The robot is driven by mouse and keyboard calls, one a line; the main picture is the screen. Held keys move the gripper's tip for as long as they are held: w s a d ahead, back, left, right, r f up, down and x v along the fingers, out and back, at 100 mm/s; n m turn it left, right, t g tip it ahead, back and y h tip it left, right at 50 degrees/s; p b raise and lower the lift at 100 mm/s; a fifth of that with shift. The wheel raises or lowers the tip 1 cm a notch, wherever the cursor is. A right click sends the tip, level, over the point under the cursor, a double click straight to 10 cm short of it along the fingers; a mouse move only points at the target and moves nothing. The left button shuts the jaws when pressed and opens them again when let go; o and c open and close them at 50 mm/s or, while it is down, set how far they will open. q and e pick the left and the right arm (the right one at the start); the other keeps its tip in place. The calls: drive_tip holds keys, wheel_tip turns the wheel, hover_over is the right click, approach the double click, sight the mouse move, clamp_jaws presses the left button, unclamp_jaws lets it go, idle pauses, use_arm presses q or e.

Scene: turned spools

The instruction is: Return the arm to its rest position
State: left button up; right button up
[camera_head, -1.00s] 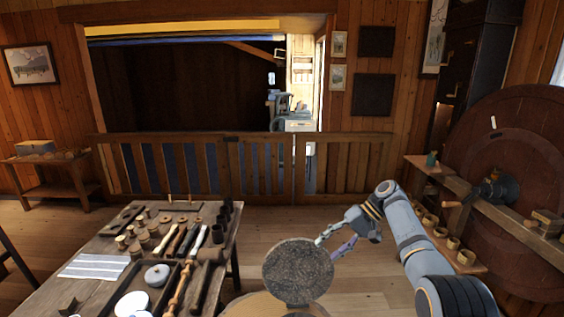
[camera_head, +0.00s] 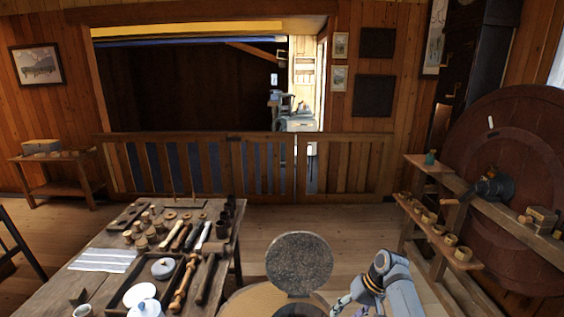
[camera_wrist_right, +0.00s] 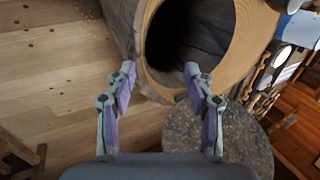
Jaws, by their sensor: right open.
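My right arm comes in at the lower right of the head view, folded low, with the right gripper (camera_head: 348,307) near the bottom edge, partly cut off. In the right wrist view the right gripper (camera_wrist_right: 159,82) is open, its two purple-padded fingers apart with nothing between them. Past the fingertips is a hollow wooden cylinder with a pale rim (camera_wrist_right: 247,62) and a dark opening. In the head view the gripper is just right of the pale round wood (camera_head: 243,303). My left gripper is not in view.
A speckled round slab (camera_head: 299,261) stands left of my right arm; it also shows in the wrist view (camera_wrist_right: 246,135). A workbench (camera_head: 98,285) with spools, tools and a tray is at the left. A low shelf with small cups (camera_head: 449,252) is at the right. Floor beyond is clear.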

drive_tip(key=s+d+f+h, duration=0.2)
drive_tip(key=s+f, duration=0.4)
drive_tip(key=s, duration=0.3)
drive_tip(key=s+d+r+n+t+h, duration=0.1)
drive_tip(key=s+d+r+t+h, duration=0.15)
drive_tip(key=s, duration=0.65)
drive_tip(key=s+d+r+t+h, duration=0.1)
drive_tip(key=s+r, duration=0.2)
drive_tip(key=s, duration=0.7)
wheel_tip(320, 180, down, 30)
drive_tip(key=s+d+r+g+b, duration=0.1)
drive_tip(key=s+d+g, duration=0.1)
drive_tip(key=s+d, duration=0.1)
drive_tip(key=s+f, duration=1.5)
drive_tip(key=s, duration=0.2)
drive_tip(key=shift+d+f+g+b, duration=0.15)
drive_tip(key=shift+d+g+b, duration=0.15)
drive_tip(key=shift+d+g, duration=0.05)
